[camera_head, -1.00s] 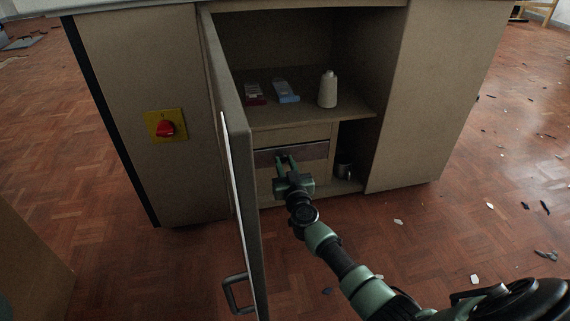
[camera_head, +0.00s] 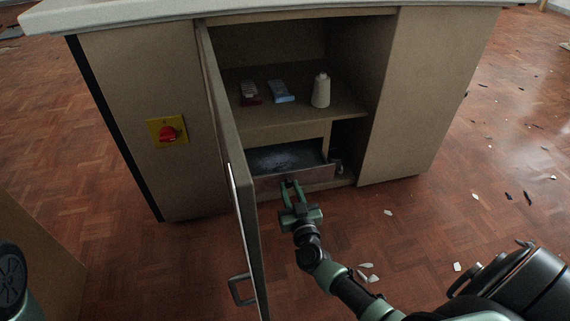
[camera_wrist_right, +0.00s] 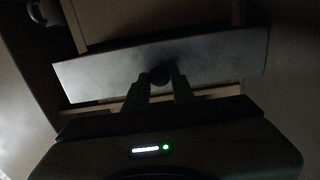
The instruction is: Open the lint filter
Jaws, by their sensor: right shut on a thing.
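The lint filter (camera_head: 293,182) is a drawer-like box low in the open cabinet, below the shelf. It is pulled out towards me, and a grey, speckled surface shows inside it. My right gripper (camera_head: 291,184) is at the middle of its front panel. In the right wrist view, the two fingers of the gripper (camera_wrist_right: 161,84) are closed around a dark round knob (camera_wrist_right: 160,76) on the filter front (camera_wrist_right: 215,60). My left gripper is not in view; only a part of my left arm shows at the left edge.
The cabinet door (camera_head: 236,170) stands open on the left, close to my right arm. A red switch (camera_head: 168,133) is on the left panel. Debris lies on the floor.

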